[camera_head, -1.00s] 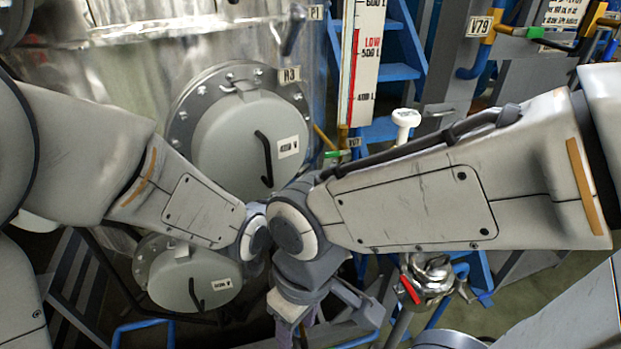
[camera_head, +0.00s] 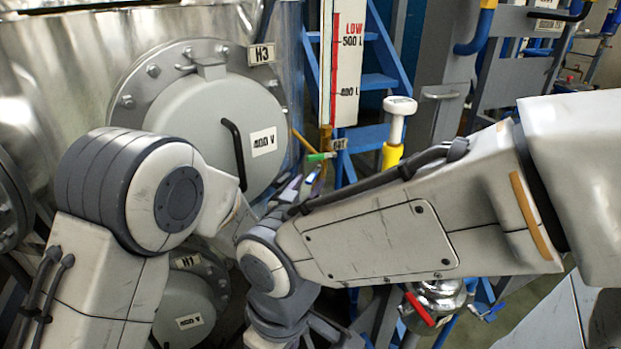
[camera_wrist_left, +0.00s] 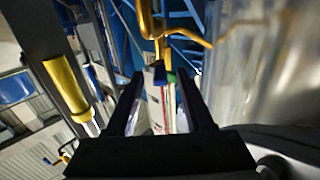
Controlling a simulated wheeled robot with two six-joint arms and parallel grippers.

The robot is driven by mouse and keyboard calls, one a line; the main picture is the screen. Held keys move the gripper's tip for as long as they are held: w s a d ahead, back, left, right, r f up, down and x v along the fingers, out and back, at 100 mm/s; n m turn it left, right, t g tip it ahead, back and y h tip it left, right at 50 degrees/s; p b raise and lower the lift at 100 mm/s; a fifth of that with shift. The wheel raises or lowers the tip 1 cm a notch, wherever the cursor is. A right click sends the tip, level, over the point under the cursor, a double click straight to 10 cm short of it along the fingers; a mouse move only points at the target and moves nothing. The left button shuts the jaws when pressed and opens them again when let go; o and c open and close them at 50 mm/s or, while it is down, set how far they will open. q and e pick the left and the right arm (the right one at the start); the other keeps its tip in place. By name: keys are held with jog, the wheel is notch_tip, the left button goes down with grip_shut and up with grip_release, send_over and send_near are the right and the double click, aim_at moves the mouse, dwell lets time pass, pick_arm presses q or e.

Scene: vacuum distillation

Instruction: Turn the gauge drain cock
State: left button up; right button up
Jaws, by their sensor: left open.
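The gauge drain cock has a green handle (camera_head: 320,157) at the foot of the level gauge board (camera_head: 343,60), beside a small tag. In the left wrist view, a small green piece (camera_wrist_left: 170,77) shows beyond the fingers, near yellow pipework (camera_wrist_left: 155,30). My left gripper (camera_head: 303,187) is partly hidden behind my right arm, just below the green handle in the head view. In the left wrist view its two dark fingers (camera_wrist_left: 160,103) are spread, with nothing held between them. My right gripper is mostly cut off at the bottom edge, so its jaws cannot be made out.
A steel vessel with a round hatch marked H3 (camera_head: 205,125) stands on the left, with a lower hatch (camera_head: 185,308) beneath. A yellow post with a white knob (camera_head: 400,106) stands right of the gauge. Blue steps (camera_head: 380,82) are behind. My right forearm crosses the foreground.

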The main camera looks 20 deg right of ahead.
aim_at(308, 184)
pick_arm(q)
jog(key=shift+x, duration=1.5)
grip_shut()
dwell(0.4)
